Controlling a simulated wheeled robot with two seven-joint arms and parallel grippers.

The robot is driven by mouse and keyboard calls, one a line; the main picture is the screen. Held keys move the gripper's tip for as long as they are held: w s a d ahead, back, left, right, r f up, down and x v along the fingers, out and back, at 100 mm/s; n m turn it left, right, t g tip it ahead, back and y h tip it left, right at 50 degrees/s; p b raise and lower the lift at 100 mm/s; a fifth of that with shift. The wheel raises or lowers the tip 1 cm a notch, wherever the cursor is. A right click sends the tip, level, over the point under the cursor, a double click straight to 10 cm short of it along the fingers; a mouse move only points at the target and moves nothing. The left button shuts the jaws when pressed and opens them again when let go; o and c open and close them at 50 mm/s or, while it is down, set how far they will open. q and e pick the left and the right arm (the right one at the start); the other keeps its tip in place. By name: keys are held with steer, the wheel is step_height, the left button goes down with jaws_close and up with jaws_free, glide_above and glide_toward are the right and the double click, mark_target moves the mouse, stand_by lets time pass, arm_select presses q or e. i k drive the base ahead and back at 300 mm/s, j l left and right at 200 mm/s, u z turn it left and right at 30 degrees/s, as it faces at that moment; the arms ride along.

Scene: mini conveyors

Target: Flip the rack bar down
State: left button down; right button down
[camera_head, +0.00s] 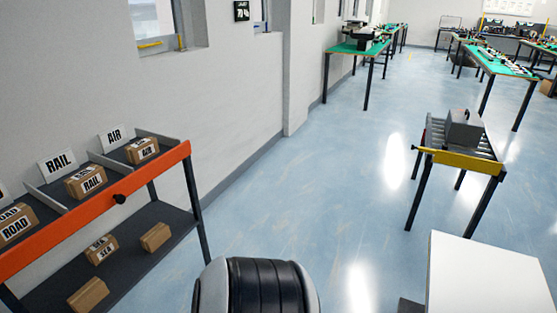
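A dark rack (155,135) stands against the wall at the left. A long orange bar (80,215) runs along the front edge of its upper shelf, with a black knob (119,198) near its middle. The bar appears raised in front of the shelf, and its left end is cut off by the picture edge. Neither of my grippers shows in this view, and nothing touches the visible part of the bar.
Labelled boxes, such as the RAIL box (87,182), sit in the rack's upper compartments; more lie on the lower shelf (120,268). A small conveyor (460,158) with a yellow front bar and grey box stands right. Open blue floor (300,200) lies between.

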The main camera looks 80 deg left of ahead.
mark_target(16, 259)
steer(key=u, duration=3.65)
